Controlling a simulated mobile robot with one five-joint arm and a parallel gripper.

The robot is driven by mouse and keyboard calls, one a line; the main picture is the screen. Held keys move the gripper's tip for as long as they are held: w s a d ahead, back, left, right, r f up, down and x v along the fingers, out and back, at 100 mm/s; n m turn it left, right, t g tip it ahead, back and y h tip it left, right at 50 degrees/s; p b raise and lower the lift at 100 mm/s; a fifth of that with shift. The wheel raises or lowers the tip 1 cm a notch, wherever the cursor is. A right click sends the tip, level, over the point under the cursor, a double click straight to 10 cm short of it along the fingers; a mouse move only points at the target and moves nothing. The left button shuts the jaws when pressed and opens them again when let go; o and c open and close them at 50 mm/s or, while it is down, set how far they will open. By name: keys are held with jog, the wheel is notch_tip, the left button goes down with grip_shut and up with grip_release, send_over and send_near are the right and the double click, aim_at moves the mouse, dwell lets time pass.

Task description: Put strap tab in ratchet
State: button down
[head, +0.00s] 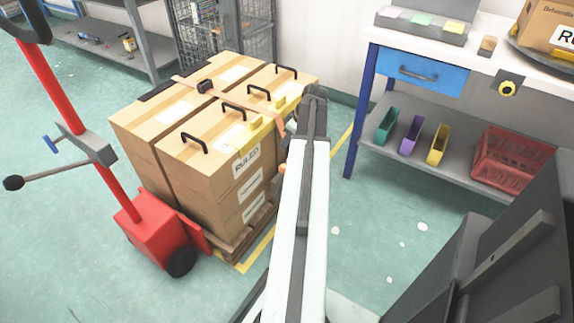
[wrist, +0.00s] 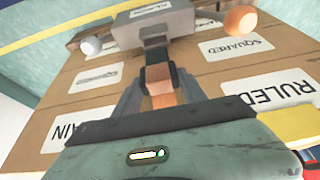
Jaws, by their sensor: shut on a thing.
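In the wrist view my gripper (wrist: 160,92) is shut on the strap tab (wrist: 158,74), holding its orange webbing between two grey fingers. The tab's dark end points at a grey labelled block (wrist: 178,22) that looks like the ratchet, at the side of the boxes. The tab's tip is at the block's dark mouth (wrist: 153,41); I cannot tell whether it is inside or just in front. A white knob (wrist: 91,46) and an orange knob (wrist: 240,20) flank the block. In the head view, my arm hides the gripper and tab; the tan strap (head: 188,84) crosses the boxes.
Stacked cardboard boxes (head: 180,165) with black handles stand on a wooden pallet (head: 250,232). A red pallet jack (head: 152,230) is at the left. A workbench (head: 395,38) with bins below stands at the right. Floor (head: 385,235) between boxes and bench looks mostly clear.

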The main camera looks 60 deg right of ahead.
notch_tip(320, 180, down, 8)
jog(key=b, duration=0.6)
jog(key=shift+r, duration=0.3)
jog(key=shift+f, duration=0.2)
jog(key=c, duration=0.7)
grip_release()
jog(key=shift+o, duration=0.2)
jog(key=shift+r, duration=0.1)
jog(key=p+v, duration=1.1)
jog(key=v, duration=0.1)
jog(key=shift+r, duration=0.2)
jog(key=shift+a, duration=0.1)
